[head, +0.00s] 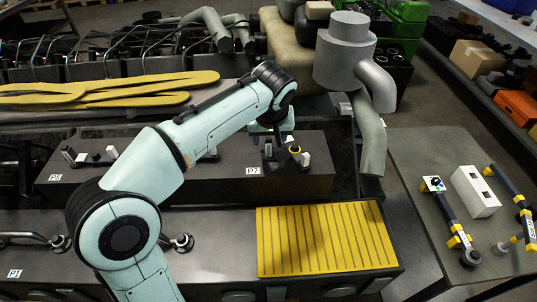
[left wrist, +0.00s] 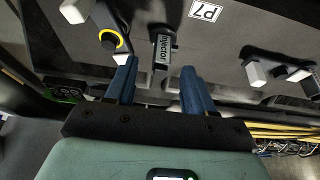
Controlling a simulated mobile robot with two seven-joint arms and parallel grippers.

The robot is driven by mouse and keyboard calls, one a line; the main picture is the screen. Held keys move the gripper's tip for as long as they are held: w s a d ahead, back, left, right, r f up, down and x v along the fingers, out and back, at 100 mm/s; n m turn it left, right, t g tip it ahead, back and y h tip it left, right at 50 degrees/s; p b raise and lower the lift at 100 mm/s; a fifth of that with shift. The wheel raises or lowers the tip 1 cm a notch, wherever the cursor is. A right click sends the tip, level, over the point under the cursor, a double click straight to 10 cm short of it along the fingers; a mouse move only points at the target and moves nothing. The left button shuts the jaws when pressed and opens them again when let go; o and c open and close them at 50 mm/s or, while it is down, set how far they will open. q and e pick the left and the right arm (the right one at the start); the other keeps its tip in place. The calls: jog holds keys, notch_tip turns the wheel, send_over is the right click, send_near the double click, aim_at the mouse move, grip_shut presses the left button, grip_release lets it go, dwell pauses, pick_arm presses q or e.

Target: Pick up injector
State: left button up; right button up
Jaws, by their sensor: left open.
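The injector (left wrist: 163,52) is a dark grey piece with a light end and the word "Injector" on its side, standing in the dark engine block. In the head view the injector (head: 268,151) shows small, just below my left gripper (head: 270,131). In the left wrist view my left gripper (left wrist: 160,72) is open, with its two blue fingers on either side of the injector. A gap shows between the injector and each finger; I cannot tell how deep the fingers reach. My right gripper is not in view.
A yellow-ringed part (left wrist: 110,40) stands close beside the left finger in the wrist view. A P7 label (head: 253,170) is on the block. A yellow ribbed tray (head: 325,240) lies in front. A grey pipe (head: 372,140) hangs to the right. A side table (head: 415,165) holds tools.

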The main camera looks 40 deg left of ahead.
aim_at(268, 140)
pick_arm(q)
jog(key=x, duration=0.4)
jog(key=shift+a+f, duration=0.2)
jog(key=shift+f, duration=0.15)
grip_shut()
jog(key=shift+r, duration=0.1)
